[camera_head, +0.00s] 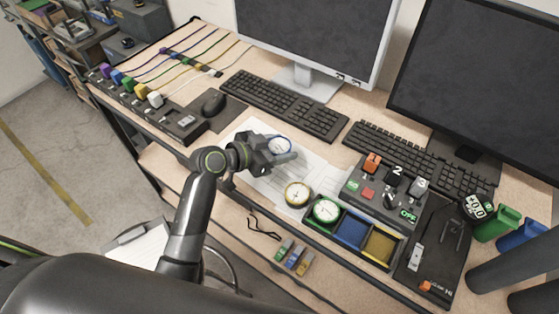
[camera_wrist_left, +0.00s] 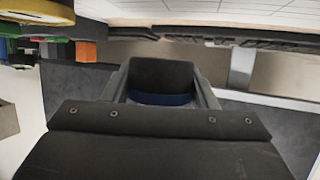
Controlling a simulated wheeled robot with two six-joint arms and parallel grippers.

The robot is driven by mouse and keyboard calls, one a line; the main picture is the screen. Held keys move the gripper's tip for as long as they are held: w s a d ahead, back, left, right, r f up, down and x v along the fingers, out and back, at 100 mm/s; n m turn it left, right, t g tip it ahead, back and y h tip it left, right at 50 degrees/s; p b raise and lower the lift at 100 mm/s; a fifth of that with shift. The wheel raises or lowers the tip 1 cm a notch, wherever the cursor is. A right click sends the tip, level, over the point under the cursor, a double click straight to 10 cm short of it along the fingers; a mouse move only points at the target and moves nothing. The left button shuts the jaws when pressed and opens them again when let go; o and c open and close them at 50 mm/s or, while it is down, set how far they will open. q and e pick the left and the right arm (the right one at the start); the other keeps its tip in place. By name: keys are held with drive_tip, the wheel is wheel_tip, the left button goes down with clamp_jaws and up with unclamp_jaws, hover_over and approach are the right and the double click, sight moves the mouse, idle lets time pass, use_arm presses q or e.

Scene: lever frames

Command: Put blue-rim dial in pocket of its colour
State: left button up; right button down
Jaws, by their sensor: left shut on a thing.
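The blue-rim dial (camera_head: 279,144) has a white face. My left gripper (camera_head: 284,154) is shut on it and holds it above the white papers. In the left wrist view, a blue strip of the dial (camera_wrist_left: 160,99) shows between my fingers; the rest is hidden. The pocket tray lies to the lower right of the gripper. Its blue pocket (camera_head: 350,232) is in the middle and empty. The green pocket holds a green-rim dial (camera_head: 326,211). The yellow pocket (camera_head: 380,245) is empty. My right gripper is not in view.
A yellow-rim dial (camera_head: 297,194) lies left of the tray, between it and my left gripper. A control box (camera_head: 385,192) with numbered switches stands behind the tray. Keyboards (camera_head: 285,104) and monitors line the back. Small coloured blocks (camera_head: 291,257) lie in front of the tray.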

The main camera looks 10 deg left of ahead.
sight(279, 168)
use_arm(q)
wheel_tip(279, 168, down, 6)
drive_tip(key=shift+r+p, duration=0.25)
drive_tip(key=shift+p, duration=0.1)
drive_tip(key=shift+f+b, duration=0.3)
drive_tip(key=shift+b, duration=0.05)
drive_tip(key=o, duration=1)
drive_tip(key=shift+r, duration=0.1)
